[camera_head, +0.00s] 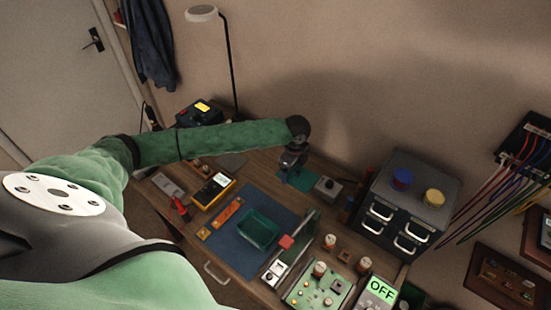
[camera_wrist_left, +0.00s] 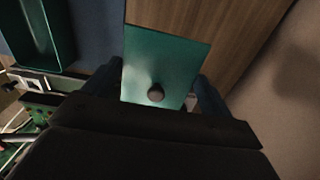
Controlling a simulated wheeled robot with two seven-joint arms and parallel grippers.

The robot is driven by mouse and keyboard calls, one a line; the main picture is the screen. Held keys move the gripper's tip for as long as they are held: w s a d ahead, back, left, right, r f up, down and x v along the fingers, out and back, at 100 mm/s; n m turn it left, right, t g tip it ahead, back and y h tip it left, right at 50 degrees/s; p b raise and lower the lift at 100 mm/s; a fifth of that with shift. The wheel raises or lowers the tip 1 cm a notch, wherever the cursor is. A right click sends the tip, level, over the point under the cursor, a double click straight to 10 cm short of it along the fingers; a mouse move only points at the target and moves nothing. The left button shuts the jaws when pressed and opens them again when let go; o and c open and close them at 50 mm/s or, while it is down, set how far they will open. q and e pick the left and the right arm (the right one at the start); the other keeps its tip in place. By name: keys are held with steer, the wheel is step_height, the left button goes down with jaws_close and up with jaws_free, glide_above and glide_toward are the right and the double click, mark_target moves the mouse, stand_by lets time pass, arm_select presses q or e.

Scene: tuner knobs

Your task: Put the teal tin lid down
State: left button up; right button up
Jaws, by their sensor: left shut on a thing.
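The teal tin lid (camera_wrist_left: 165,55) is a flat rectangular plate with a small dark round knob. My left gripper (camera_head: 290,163) is shut on it, with a dark finger at each side of the lid in the left wrist view (camera_wrist_left: 155,92). In the head view the lid (camera_head: 301,181) shows below the gripper, over the back of the wooden desk; I cannot tell whether it touches the desk. The open teal tin (camera_head: 258,230) sits on the blue mat, nearer than the lid, and partly shows in the left wrist view (camera_wrist_left: 40,35). My right gripper is out of view.
A grey box (camera_head: 328,189) stands just right of the lid. A dark drawer cabinet (camera_head: 408,205) with blue and yellow spools is farther right. The blue mat (camera_head: 228,248) also bears an orange strip. A yellow meter (camera_head: 213,190) lies left; a green circuit board (camera_head: 318,290) is at front right.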

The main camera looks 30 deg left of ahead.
arm_select(q)
steer(key=a+f, duration=0.1)
steer(key=w+a, duration=0.1)
steer(key=w+a+f, duration=0.1)
steer(key=a, duration=0.1)
steer(key=shift+w+f, duration=0.15)
steer(key=shift+f, duration=0.15)
steer(key=w+a+f+b, duration=0.2)
steer(key=a+f+b, duration=0.1)
steer(key=shift+w+a+f, duration=0.15)
steer(key=shift+w+a+f+b, duration=0.4)
steer(key=shift+a+b, duration=0.1)
steer(key=shift+a, duration=0.1)
steer(key=shift+w+a+f+b, duration=0.25)
steer(key=shift+w+a+b, duration=0.1)
steer(key=shift+a+b, duration=0.2)
steer(key=shift+f, duration=0.3)
step_height(320, 180, down, 3)
steer(key=b, duration=0.3)
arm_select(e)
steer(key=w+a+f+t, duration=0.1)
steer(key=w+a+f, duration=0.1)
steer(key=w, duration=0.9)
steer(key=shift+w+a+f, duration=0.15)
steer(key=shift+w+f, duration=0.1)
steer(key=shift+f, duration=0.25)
arm_select(q)
steer(key=shift+f, duration=0.15)
